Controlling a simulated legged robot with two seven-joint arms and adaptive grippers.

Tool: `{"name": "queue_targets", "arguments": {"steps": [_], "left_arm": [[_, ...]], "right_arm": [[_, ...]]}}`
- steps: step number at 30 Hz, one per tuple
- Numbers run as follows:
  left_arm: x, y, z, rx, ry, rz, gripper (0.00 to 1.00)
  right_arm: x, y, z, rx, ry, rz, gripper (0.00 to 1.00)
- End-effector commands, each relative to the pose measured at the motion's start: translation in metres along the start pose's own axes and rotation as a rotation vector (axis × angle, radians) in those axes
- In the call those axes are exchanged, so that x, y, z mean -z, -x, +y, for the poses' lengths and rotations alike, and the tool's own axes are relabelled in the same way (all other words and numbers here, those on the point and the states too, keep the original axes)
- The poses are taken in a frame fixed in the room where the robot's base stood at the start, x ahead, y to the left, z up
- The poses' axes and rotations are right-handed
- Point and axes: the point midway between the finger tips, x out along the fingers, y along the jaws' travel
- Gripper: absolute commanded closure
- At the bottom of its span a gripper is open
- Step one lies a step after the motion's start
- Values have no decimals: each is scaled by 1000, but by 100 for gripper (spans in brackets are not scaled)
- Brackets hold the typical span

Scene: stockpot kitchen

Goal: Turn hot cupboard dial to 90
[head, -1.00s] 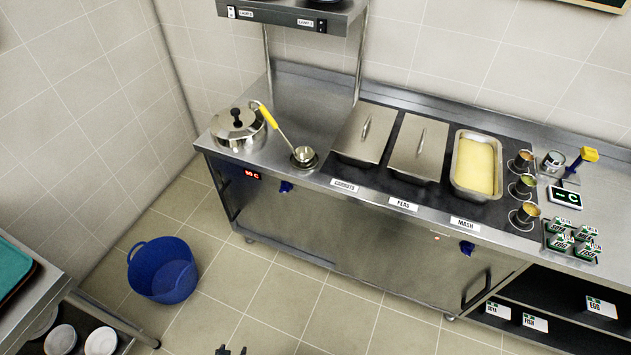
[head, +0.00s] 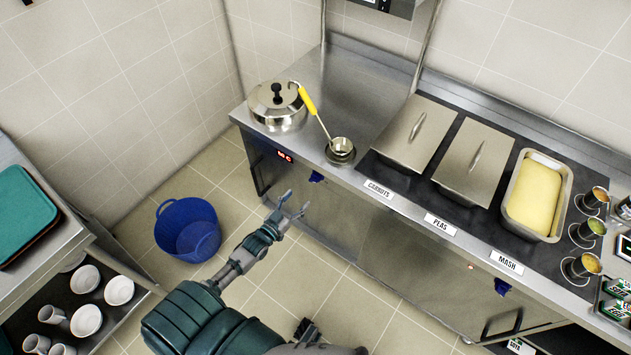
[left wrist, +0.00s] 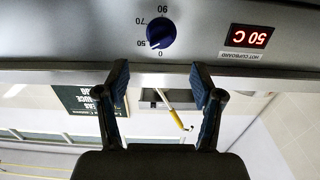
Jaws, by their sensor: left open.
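The hot cupboard dial (head: 316,177) is a blue knob on the counter's front edge, below the ladle. In the left wrist view the dial (left wrist: 161,32) shows at the top, with marks 0, 50, 70 and 90 around it.
A steel pot (head: 278,108) and a ladle (head: 308,98) in a holder stand above the dial. Lidded pans and a mash pan (head: 537,195) line the counter. Another blue knob (head: 502,287) sits farther right. A blue bucket (head: 187,229) is on the floor; a crockery trolley (head: 130,318) stands left.

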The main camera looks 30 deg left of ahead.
Motion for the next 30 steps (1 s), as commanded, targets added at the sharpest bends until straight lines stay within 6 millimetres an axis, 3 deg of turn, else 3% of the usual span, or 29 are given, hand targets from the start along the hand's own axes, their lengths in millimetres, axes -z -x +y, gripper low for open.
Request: {"name": "queue_targets", "arguments": {"steps": [6,12,18,26,30], "left_arm": [[-2,-52,-2,0,1,1,33],[-3,-86,-2,0,2,-1,33],[-2,-99,-2,0,1,-2,33],[-1,-100,-1,0,0,-2,33],[-2,-100,-2,0,1,-2,65]], "right_arm": [[9,13,0,-4,-1,5,100],[15,27,1,-5,-3,9,100],[19,34,1,-6,-4,13,100],[19,35,2,-7,-4,12,100],[19,34,1,-6,-4,12,100]]}}
